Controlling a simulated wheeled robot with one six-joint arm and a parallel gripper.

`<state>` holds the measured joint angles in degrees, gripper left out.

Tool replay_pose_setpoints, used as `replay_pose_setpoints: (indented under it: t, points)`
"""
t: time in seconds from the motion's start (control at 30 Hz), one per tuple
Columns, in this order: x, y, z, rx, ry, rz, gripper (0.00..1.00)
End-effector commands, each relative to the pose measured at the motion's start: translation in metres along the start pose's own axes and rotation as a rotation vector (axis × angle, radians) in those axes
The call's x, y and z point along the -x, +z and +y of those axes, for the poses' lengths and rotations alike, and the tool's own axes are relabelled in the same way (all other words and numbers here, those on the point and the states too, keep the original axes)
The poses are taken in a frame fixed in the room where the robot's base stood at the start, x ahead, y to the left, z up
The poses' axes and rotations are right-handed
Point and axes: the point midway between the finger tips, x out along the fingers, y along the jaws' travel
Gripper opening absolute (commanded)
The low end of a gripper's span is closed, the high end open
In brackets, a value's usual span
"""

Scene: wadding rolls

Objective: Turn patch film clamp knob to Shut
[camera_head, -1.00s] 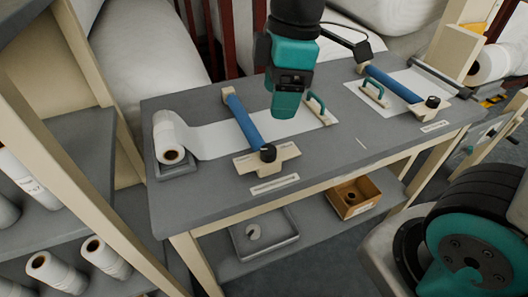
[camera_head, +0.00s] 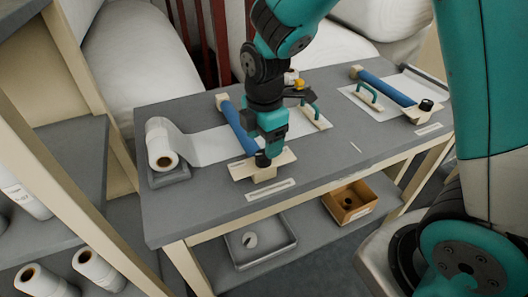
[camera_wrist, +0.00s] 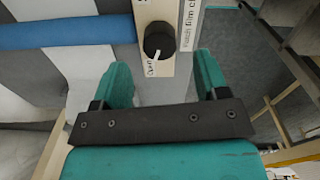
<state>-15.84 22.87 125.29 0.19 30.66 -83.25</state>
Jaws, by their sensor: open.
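The patch film clamp knob (camera_head: 262,160) is a black round knob on a cream block at the front end of the left clamp with the blue bar (camera_head: 238,125). In the wrist view the knob (camera_wrist: 158,38) has a white pointer mark aimed at a partly readable label that seems to begin "Op". A strip beside it (camera_wrist: 188,25) reads "Patch film cl…". My gripper (camera_head: 266,148) is open and empty just over the knob. In the wrist view its fingers (camera_wrist: 162,72) are spread wide, with the knob ahead of the gap between them, apart from both.
A second clamp with a similar black knob (camera_head: 426,104) is at the right. A tray (camera_head: 260,245) and an orange box (camera_head: 350,200) sit on the shelf below.

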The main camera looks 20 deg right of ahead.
Motion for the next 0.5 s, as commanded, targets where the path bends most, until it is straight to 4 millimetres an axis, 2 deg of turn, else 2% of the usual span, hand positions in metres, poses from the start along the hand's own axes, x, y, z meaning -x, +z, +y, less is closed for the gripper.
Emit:
replay_pose_setpoints:
  t: [0.03, 0.2, 0.5]
  points:
    - [-0.011, 0.000, -0.001, 0.000, -0.006, -0.001, 0.67]
    - [-0.035, 0.000, 0.000, 0.000, -0.002, 0.000, 0.67]
    - [-0.049, 0.000, 0.000, 0.000, 0.001, 0.000, 0.67]
